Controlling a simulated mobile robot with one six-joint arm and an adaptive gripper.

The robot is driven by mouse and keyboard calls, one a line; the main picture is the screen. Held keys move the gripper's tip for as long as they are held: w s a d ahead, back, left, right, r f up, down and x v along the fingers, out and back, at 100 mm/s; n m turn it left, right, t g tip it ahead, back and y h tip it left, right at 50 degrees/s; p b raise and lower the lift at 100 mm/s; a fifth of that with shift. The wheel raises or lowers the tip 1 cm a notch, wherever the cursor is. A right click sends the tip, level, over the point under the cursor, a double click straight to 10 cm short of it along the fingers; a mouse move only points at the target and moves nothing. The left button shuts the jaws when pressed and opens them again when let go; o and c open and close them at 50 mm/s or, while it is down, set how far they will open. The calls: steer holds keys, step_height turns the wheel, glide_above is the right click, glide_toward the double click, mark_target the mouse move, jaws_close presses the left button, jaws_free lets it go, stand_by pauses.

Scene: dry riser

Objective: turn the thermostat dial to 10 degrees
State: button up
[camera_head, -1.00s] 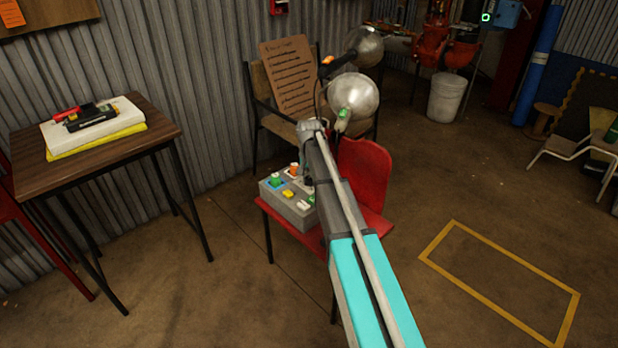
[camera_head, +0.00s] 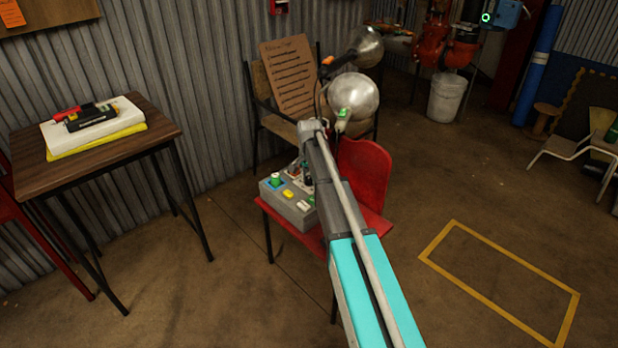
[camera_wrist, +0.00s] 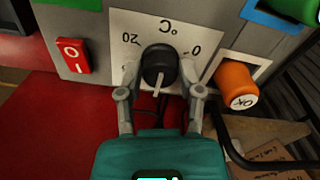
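The thermostat dial (camera_wrist: 159,58) is a round black knob with a white pointer on a white scale plate (camera_wrist: 128,22). In the wrist view the scale appears upside down, with 20 at left and 0 at right. The pointer is directed toward the picture's bottom, tilted slightly left; no 10 mark is visible there. In the head view my gripper (camera_head: 302,172) is at the grey control box (camera_head: 284,205), and the dial cannot be made out.
An orange OK button (camera_wrist: 236,84) is close beside the right finger, and a red rocker switch (camera_wrist: 73,56) is left of the plate. The box stands on a red chair (camera_head: 364,180). A lamp's metal shade (camera_head: 354,96) shows near my arm.

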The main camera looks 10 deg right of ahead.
mark_target(309, 177)
steer(key=o, duration=0.4)
steer(key=shift+o, duration=0.2)
steer(key=shift+n, duration=0.4)
steer(key=n, duration=2.2)
step_height(309, 177, up, 14)
steer(key=p, duration=1.4)
steer(key=s+a+r+m+p, duration=0.3)
steer(key=s+r+m+p, duration=0.3)
steer(key=s+r+p, duration=0.7)
steer(key=shift+s+m, duration=0.3)
steer(key=shift+s, duration=0.8)
